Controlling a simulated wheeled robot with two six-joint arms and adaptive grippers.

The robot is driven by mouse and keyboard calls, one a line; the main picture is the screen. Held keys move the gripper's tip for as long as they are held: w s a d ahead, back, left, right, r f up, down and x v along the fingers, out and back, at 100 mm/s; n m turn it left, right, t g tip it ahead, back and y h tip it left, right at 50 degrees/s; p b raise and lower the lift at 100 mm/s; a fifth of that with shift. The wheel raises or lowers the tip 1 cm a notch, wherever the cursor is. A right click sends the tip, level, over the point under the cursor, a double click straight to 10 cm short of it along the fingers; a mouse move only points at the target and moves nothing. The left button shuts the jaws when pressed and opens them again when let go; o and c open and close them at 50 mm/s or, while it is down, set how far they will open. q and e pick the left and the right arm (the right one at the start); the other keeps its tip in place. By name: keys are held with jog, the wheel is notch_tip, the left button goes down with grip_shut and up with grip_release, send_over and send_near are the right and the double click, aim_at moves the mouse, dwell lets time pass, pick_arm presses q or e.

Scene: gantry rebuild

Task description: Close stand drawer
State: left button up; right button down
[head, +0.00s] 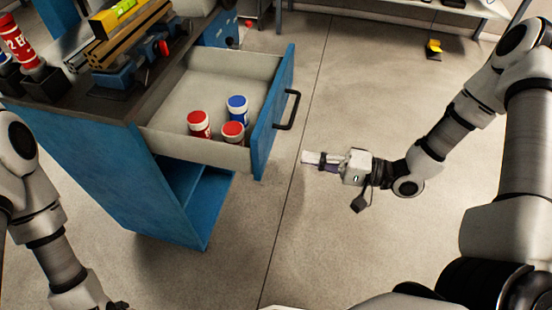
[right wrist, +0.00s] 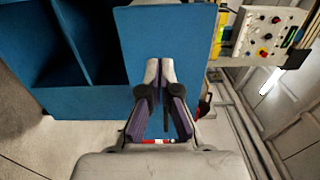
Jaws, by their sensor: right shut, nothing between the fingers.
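The stand (head: 110,180) is a blue cabinet at the left of the head view. Its drawer (head: 205,155) is pulled well out to the right. The blue drawer front (head: 270,125) has a black bar handle (head: 289,110). Two red jars (head: 199,125) and a blue jar (head: 238,108) with white bands stand inside. My right gripper (head: 308,158) is shut and empty, to the right of the front and apart from it in the head view. In the right wrist view, the shut fingertips (right wrist: 160,66) point at a blue panel (right wrist: 165,40), apparently the drawer front. My left gripper is out of view.
An open blue shelf (head: 190,190) lies below the drawer. The floor (head: 350,90) right of the drawer is clear. A yellow object (head: 434,48) lies at the back right.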

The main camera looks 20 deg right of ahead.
aim_at(265, 150)
jog(key=b+x, duration=0.1)
jog(key=x, duration=0.7)
jog(key=shift+w+f, duration=0.1)
jog(key=shift+w, duration=0.05)
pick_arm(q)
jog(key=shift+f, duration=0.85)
